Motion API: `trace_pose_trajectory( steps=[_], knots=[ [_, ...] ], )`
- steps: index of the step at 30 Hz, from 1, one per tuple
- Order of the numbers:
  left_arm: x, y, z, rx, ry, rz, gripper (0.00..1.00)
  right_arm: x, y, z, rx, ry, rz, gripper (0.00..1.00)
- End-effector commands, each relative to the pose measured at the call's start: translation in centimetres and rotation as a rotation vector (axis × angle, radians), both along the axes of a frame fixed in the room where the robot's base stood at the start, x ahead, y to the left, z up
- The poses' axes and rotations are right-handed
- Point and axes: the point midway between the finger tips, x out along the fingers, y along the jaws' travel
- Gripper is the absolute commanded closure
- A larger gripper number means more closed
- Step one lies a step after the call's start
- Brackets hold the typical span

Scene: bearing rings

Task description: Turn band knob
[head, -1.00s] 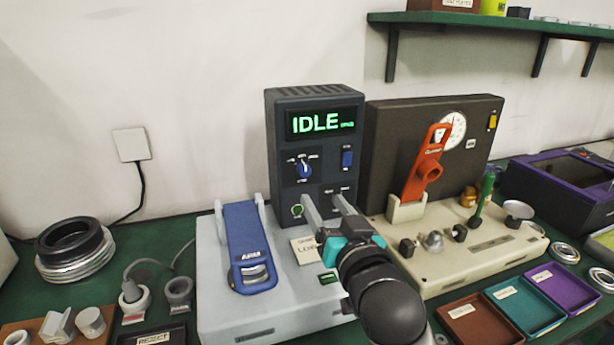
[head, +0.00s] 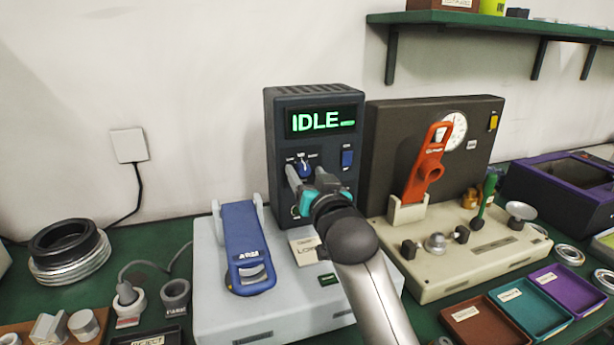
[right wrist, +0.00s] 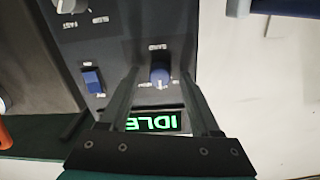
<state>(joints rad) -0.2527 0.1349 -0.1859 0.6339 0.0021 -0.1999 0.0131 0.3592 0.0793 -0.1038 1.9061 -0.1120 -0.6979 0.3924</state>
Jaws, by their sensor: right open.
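The blue band knob (head: 304,168) is on the front of the dark control box (head: 272,130), below a green display (head: 320,121) that reads IDLE. My right gripper (head: 306,174) is open in front of the box, its fingers pointing at the knob and partly covering it in the head view. In the right wrist view, which is upside down, the knob (right wrist: 160,75) appears between the two open fingertips (right wrist: 161,80). I cannot tell whether the fingers touch it. My left gripper is not in view.
A blue switch (head: 346,159) sits right of the knob. A blue lever clamp (head: 244,245) stands on the pale base (head: 215,315) at lower left. A dark panel with an orange lever (head: 424,170) stands to the right.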

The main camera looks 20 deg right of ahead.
Motion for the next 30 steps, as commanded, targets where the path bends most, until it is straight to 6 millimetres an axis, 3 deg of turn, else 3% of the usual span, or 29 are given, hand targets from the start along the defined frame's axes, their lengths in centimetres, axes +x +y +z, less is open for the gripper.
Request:
trace_pose_trajectory(
  steps=[6,23,30],
  knots=[
    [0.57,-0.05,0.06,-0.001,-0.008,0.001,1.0,0.01,0.0,0.01,0.0,0.0,0.0,0.36],
    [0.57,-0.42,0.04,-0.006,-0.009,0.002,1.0,-0.01,-0.01,-0.01,0.0,0.0,0.0,0.99],
    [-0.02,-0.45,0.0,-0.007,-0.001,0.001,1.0,-0.01,-0.01,-0.02,0.0,0.0,0.0,1.0]
  ],
)
